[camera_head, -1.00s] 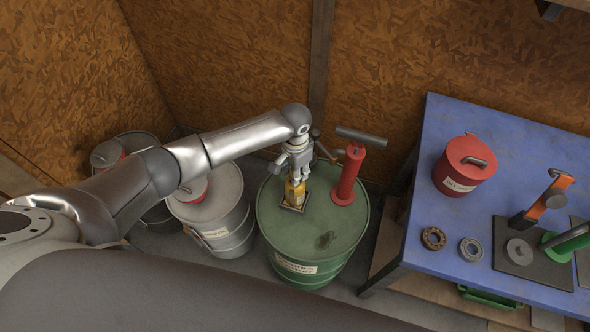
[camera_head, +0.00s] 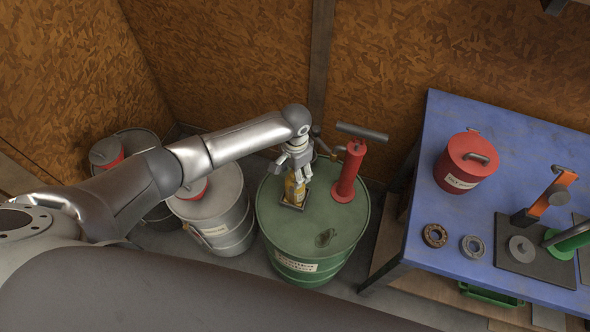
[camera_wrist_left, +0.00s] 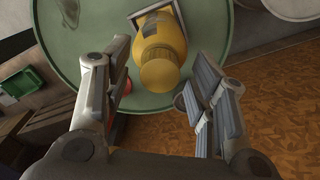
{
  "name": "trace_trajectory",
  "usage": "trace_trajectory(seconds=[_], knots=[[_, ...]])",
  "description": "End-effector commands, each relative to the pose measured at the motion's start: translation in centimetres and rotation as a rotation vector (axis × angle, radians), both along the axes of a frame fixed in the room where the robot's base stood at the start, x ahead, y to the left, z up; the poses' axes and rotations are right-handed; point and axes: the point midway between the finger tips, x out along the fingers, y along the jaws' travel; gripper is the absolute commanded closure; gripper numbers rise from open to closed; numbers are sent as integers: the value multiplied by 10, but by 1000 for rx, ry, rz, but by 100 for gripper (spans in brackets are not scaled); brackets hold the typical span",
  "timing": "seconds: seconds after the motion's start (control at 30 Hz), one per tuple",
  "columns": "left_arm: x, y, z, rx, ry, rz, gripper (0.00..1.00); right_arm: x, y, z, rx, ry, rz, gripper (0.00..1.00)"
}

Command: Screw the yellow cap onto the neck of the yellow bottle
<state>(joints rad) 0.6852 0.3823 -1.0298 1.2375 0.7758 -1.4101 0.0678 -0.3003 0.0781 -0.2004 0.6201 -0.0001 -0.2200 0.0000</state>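The yellow bottle (camera_head: 295,190) stands upright in a dark square holder on top of a green drum. In the left wrist view the bottle (camera_wrist_left: 163,32) points its top toward the camera. The round yellow cap (camera_wrist_left: 160,71) sits over the bottle's neck; I cannot tell how tightly it is seated. My left gripper (camera_head: 298,172) is above the bottle, pointing down. In the left wrist view my left gripper (camera_wrist_left: 155,72) has its fingers spread to both sides of the cap, with gaps on each side. My right gripper is out of view.
A red hand pump (camera_head: 348,172) stands on the green drum (camera_head: 325,220), close to the right of my left gripper. Grey drums (camera_head: 217,225) stand to the left. A blue table (camera_head: 450,225) at the right holds a red can (camera_head: 466,162), rings and tools.

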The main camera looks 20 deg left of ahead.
Motion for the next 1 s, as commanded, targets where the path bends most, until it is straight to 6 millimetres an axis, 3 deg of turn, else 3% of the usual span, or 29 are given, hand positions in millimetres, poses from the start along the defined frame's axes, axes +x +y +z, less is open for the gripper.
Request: trace_trajectory(seconds=[0.37,0.47,0.8,1.0], knots=[[1,0,6,-1,-2,-1,45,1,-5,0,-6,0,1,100],[1,-1,19,-2,-4,-2,45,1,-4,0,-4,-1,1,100],[1,0,90,-1,-4,0,45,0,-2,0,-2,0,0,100],[1,0,115,-1,-1,-1,45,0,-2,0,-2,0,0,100]])
